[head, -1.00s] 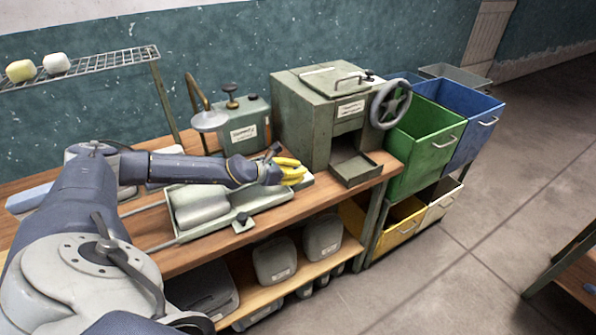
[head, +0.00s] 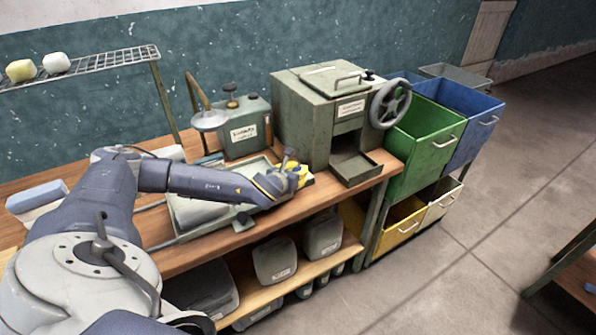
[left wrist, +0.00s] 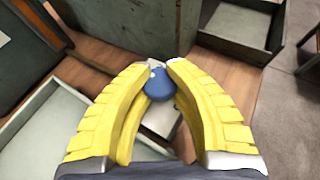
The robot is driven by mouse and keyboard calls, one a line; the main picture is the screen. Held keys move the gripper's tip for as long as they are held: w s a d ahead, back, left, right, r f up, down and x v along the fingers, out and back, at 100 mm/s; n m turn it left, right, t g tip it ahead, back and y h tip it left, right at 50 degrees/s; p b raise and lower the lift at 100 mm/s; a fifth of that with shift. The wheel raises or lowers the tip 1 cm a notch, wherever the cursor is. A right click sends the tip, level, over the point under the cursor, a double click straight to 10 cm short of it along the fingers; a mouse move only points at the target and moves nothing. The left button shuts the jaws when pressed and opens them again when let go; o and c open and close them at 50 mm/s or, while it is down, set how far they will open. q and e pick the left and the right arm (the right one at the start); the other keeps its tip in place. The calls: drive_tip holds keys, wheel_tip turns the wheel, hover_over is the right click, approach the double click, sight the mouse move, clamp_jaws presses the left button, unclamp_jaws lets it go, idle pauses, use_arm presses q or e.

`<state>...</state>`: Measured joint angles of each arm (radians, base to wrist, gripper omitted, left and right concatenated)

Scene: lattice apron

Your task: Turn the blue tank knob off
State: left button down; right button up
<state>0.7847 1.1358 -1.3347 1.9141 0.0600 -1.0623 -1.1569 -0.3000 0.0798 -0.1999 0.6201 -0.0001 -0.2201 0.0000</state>
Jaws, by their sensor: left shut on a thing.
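My left gripper (head: 300,172) is over the far right end of the grey-green tray fixture on the bench, in front of the large grey-green machine. In the left wrist view its yellow fingers are shut on a round blue knob (left wrist: 159,90), which sits between them near the tips. A pale part shows just below the knob. In the head view the gripper hides the knob. A small grey-green tank (head: 245,133) with dark knobs on top and a white label stands behind the arm. My right gripper is not in view.
The large machine (head: 318,110) with a grey handwheel (head: 390,104) and a low open tray (head: 356,167) stands close beside the gripper. Green (head: 425,150) and blue (head: 470,130) bins are to the right. The tray fixture (head: 215,226) lies under the forearm.

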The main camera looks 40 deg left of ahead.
use_arm(q)
drive_tip(key=n+g+y, duration=0.1)
drive_tip(key=n+y, duration=0.1)
drive_tip(key=n+g+y, duration=0.1)
drive_tip(key=n+y, duration=0.1)
drive_tip(key=n+g+y, duration=0.1)
drive_tip(key=n+y, duration=0.1)
drive_tip(key=y, duration=0.1)
drive_tip(key=shift+w+r+n, duration=0.2)
drive_tip(key=shift+r+n, duration=0.15)
drive_tip(key=shift+n, duration=0.05)
drive_tip(key=n+g+y, duration=0.2)
drive_tip(key=n+g, duration=0.1)
drive_tip(key=shift+r+y, duration=0.1)
drive_tip(key=shift+y, duration=0.2)
drive_tip(key=shift+a+n+g+y, duration=0.1)
drive_tip(key=shift+n+g+y, duration=0.2)
drive_tip(key=shift+n+g, duration=0.35)
drive_tip(key=shift+a+r+n+g, duration=0.1)
drive_tip(key=shift+a+n+g, duration=0.05)
drive_tip(key=shift+n+g, duration=0.1)
drive_tip(key=c, duration=1.6)
unclamp_jaws()
drive_tip(key=o, duration=0.6)
drive_tip(key=shift+s+f, duration=0.1)
drive_tip(key=shift+f, duration=0.1)
drive_tip(key=shift+d+f, duration=0.1)
drive_tip(key=shift+d, duration=0.15)
